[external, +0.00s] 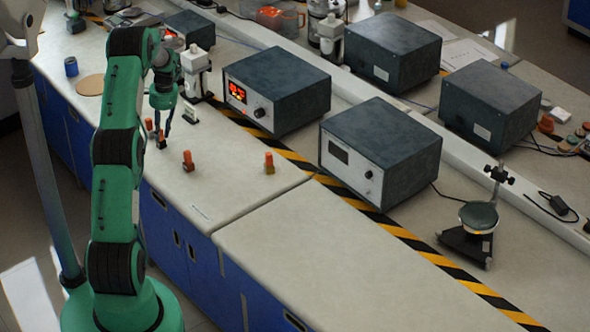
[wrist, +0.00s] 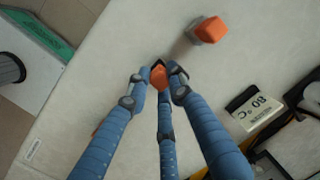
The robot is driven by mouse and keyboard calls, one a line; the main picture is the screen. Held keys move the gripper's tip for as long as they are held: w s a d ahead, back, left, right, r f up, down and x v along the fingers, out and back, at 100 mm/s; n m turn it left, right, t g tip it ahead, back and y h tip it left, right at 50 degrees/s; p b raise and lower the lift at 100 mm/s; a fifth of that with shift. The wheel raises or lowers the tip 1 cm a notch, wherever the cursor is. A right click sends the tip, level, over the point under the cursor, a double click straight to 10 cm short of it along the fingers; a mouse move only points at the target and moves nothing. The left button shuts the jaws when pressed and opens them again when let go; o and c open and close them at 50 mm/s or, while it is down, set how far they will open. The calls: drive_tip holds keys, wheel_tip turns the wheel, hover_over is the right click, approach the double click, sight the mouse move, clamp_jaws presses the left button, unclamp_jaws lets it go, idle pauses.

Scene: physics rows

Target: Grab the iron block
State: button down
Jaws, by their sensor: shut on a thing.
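Several small blocks with orange tops stand on the light bench. My gripper (external: 164,133) reaches down among them at the left in the external view. In the wrist view my gripper (wrist: 158,80) has its blue fingers closed around an orange-topped block (wrist: 158,77); its lower part is mostly hidden. That block (external: 161,140) also shows at the fingertips in the external view. Another, with a grey metal base (wrist: 209,31), stands apart in the wrist view. A brownish-based block (external: 188,161) and a yellowish-based one (external: 269,164) stand to the right. I cannot tell by look which is iron.
A lit instrument box (external: 277,92) and a white device (external: 195,70) stand behind my gripper. Striped tape (external: 292,155) crosses the bench. The front bench (external: 330,240) is clear.

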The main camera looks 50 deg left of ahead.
sight(161, 129)
drive_tip(key=shift+r, duration=0.1)
drive_tip(key=shift+r+p, duration=0.35)
drive_tip(key=shift+r, duration=0.45)
wheel_tip(161, 129, up, 2)
drive_tip(key=shift+r+p, duration=0.15)
drive_tip(key=shift+p, duration=0.3)
drive_tip(key=s+d+r+p, duration=0.1)
drive_tip(key=s+d+p, duration=0.1)
drive_tip(key=s+d, duration=0.8)
drive_tip(key=shift+s+d, duration=0.2)
drive_tip(key=shift+d, duration=0.9)
